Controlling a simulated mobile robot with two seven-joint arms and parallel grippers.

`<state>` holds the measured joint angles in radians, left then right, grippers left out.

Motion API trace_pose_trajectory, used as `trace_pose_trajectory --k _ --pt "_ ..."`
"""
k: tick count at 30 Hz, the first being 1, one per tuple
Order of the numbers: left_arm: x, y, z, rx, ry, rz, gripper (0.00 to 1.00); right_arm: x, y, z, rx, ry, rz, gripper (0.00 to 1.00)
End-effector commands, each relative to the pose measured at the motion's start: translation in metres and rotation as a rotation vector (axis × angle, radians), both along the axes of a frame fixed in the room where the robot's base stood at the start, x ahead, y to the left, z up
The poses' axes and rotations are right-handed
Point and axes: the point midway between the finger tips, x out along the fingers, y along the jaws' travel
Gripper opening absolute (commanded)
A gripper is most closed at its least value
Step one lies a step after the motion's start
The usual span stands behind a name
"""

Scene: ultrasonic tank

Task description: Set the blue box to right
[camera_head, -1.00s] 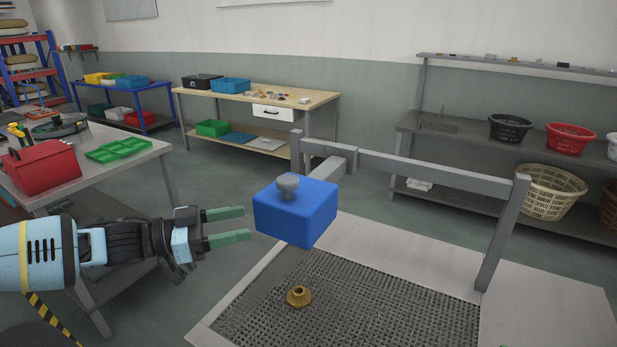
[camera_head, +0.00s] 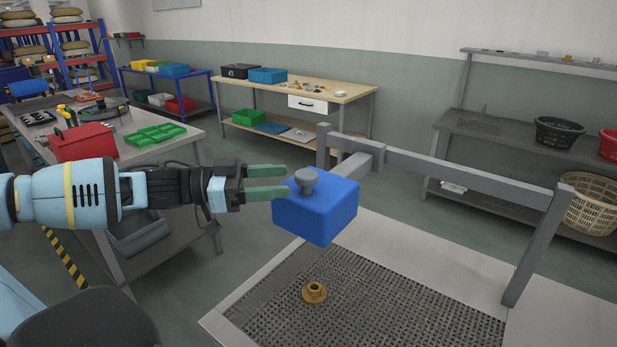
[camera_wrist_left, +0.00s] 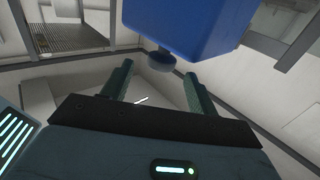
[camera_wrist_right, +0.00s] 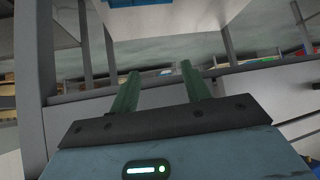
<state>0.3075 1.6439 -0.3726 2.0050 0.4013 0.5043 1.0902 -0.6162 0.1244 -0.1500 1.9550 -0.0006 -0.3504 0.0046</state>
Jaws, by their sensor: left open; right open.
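The blue box (camera_head: 318,212) with a grey knob (camera_head: 307,180) on its top is at the left end of the grey rail frame, beside the perforated tank plate. In the left wrist view the blue box (camera_wrist_left: 185,25) and its knob (camera_wrist_left: 160,60) are just beyond the fingertips. My left gripper (camera_head: 286,181) is open and empty, its green fingers pointing right at the knob, with the fingertips close to it. Whether they touch it I cannot tell. My right gripper shows only in its own wrist view (camera_wrist_right: 156,85), open, with nothing between its fingers.
A brass flanged part (camera_head: 315,292) lies on the perforated plate (camera_head: 370,300). The grey rail frame (camera_head: 455,180) rises behind the plate. At the left, a table carries a red toolbox (camera_head: 84,143) and a green tray (camera_head: 155,134). Shelves with baskets stand at the right.

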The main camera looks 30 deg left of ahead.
Motion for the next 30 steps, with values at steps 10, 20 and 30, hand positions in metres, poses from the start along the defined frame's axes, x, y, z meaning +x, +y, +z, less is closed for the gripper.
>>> trace_pose_trajectory --k 10,20,30 --pt "0.023 -0.020 -0.012 0.001 0.013 0.009 0.59 -0.031 0.002 -0.036 0.005 0.089 -0.002 0.47" --pt "0.038 -0.035 -0.009 0.000 0.009 0.014 0.59 -0.059 0.008 -0.076 0.020 0.170 -0.012 0.47" --pt "0.043 -0.046 -0.001 -0.001 -0.001 0.010 0.59 -0.057 0.009 -0.090 0.020 0.177 -0.011 0.47"
